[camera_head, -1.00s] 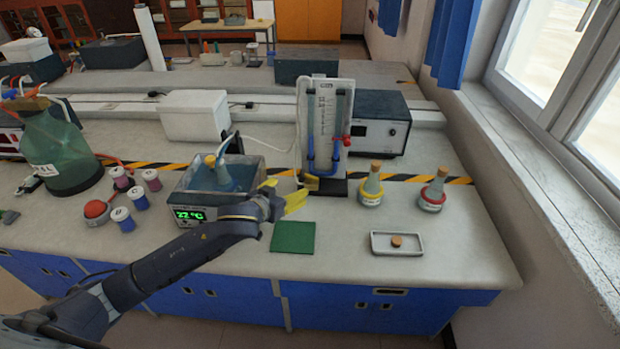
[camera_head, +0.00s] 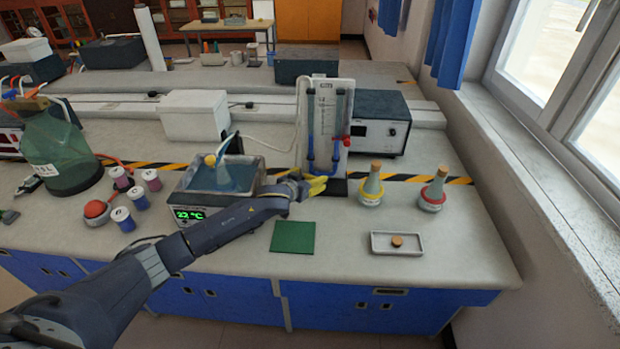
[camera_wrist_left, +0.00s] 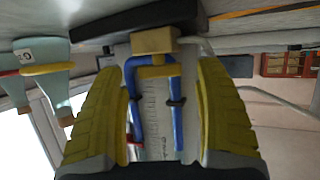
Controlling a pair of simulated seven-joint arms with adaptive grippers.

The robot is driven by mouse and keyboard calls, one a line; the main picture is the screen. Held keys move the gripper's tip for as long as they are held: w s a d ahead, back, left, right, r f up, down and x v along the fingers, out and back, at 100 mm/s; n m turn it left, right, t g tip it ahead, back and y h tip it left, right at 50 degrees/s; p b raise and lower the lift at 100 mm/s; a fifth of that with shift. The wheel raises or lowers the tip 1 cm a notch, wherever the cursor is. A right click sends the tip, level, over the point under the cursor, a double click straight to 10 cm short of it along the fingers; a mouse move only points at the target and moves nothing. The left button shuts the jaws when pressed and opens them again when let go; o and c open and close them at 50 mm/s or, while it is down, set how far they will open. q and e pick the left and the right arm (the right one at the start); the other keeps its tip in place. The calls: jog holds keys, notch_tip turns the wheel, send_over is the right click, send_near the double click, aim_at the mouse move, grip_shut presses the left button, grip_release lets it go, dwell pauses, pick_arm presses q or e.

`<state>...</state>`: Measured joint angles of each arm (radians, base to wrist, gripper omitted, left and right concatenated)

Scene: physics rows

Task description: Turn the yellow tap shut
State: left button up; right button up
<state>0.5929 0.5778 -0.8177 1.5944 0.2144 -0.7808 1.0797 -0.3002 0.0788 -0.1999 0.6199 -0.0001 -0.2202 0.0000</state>
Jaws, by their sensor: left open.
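The yellow tap (camera_wrist_left: 157,71) sits low on an upright white gauge board (camera_head: 325,110) with blue tubes, beside a tan block (camera_wrist_left: 155,41). My left gripper (camera_head: 320,184) is at the foot of the board. In the left wrist view, which shows the board upside down, its two yellow fingers (camera_wrist_left: 155,75) stand apart on either side of the tap and tubes. I see gaps between the fingers and the tubes. In the head view the gripper hides the tap. My right gripper is not in view.
Two stoppered flasks, one yellow-ringed (camera_head: 371,186) and one red-ringed (camera_head: 434,190), stand right of the board. A water bath (camera_head: 190,215) is under my left arm. A green mat (camera_head: 293,237) and a small tray (camera_head: 375,249) lie in front. A grey box (camera_head: 378,122) stands behind.

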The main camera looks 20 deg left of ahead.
pick_arm(q)
jog(key=shift+w+f, duration=0.1)
jog(key=shift+w, duration=0.3)
jog(key=shift+c, duration=0.5)
grip_shut()
